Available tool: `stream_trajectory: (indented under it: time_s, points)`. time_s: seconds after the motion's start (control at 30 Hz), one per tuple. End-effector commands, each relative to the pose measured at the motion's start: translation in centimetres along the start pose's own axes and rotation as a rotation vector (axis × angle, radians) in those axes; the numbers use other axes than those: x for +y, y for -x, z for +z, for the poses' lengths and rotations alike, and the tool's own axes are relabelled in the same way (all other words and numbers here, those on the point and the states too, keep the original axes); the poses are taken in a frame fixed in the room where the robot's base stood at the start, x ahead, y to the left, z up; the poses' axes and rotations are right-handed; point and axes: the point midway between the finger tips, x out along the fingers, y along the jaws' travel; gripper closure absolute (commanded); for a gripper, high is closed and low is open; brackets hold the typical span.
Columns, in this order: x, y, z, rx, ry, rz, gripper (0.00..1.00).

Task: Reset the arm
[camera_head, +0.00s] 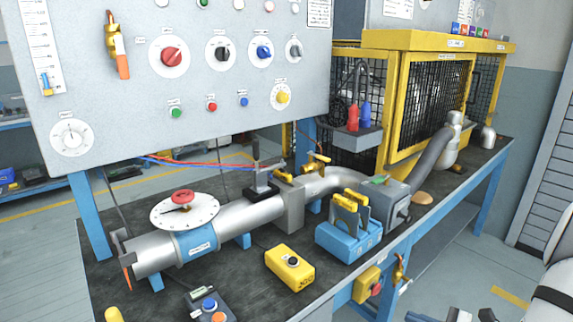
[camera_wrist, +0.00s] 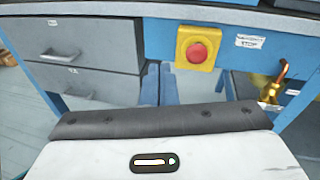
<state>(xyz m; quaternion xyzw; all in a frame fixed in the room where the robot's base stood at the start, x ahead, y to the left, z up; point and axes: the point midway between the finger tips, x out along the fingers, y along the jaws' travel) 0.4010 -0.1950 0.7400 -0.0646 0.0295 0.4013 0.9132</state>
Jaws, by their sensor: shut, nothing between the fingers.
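My gripper (camera_wrist: 161,84) shows in the wrist view beyond the white wrist housing with its dark band. Its fingers are close together and hold nothing. It is in front of the bench, below the front edge, between the grey drawers (camera_wrist: 80,50) at left and the brass valve handle (camera_wrist: 283,80) at right. The yellow emergency-stop box (camera_wrist: 198,50) with a red button is on the blue bench front just beyond it. In the head view, part of my white arm (camera_head: 556,290) shows at the lower right, clear of the bench top.
The bench carries a silver pipe (camera_head: 245,217) with a round dial, a blue block (camera_head: 348,240), a yellow button box (camera_head: 290,267) and a yellow mesh cage (camera_head: 420,100). A grey control panel (camera_head: 190,95) stands behind. The emergency stop (camera_head: 368,285) and brass handle (camera_head: 400,270) stick out from the front.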

Motion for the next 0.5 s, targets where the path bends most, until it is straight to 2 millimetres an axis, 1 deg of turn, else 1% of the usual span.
stream_trajectory:
  time_s: [0.03,0.1,0.2,0.33,0.4,0.5]
  points:
    - [1.3,-1.7,3.2,0.043,0.063,0.103,1.0]
    - [3.5,-3.5,6.0,0.11,0.155,0.248,1.0]
    - [6.7,-5.4,9.4,0.203,0.296,0.449,1.0]
    - [10.6,-6.5,13.2,0.317,0.506,0.691,1.0]
    - [12.4,-6.7,15.1,0.375,0.63,0.812,1.0]
    - [14.5,-6.5,17.7,0.452,0.821,0.973,1.0]
